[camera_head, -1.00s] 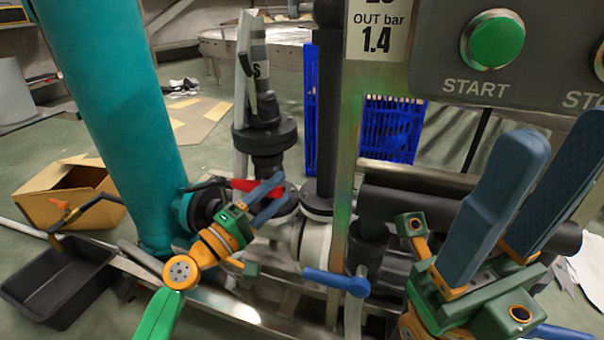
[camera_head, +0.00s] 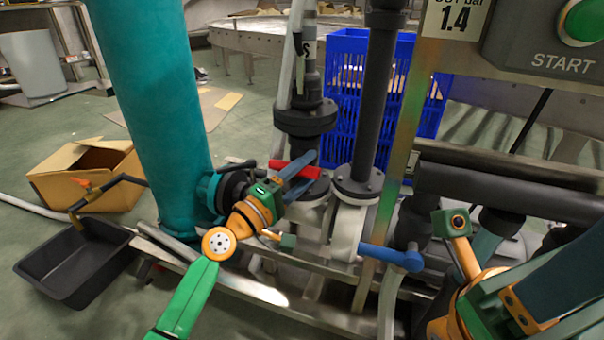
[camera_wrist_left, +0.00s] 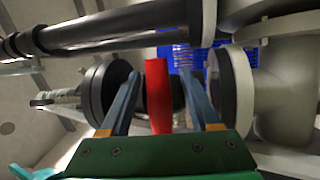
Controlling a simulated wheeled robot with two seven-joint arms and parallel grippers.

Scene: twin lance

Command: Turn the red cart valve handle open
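The red valve handle (camera_head: 300,168) lies on the cart's pipework, just right of the teal column. My left gripper (camera_head: 297,178) is at the handle, its blue fingers overlapping part of it in the head view. In the left wrist view the red handle (camera_wrist_left: 158,95) stands between the two fingers of the left gripper (camera_wrist_left: 160,100), with a gap on both sides. The left gripper is open. My right gripper (camera_head: 515,305) is at the lower right, partly out of frame; its fingertips are cut off.
A blue lever (camera_head: 390,256) is on the valve to the right. The teal column (camera_head: 155,110) stands left of the handle. Dark pipes (camera_head: 500,195) and the START panel (camera_head: 545,55) are at right. A black tray (camera_head: 75,265) and cardboard box (camera_head: 90,175) are at left.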

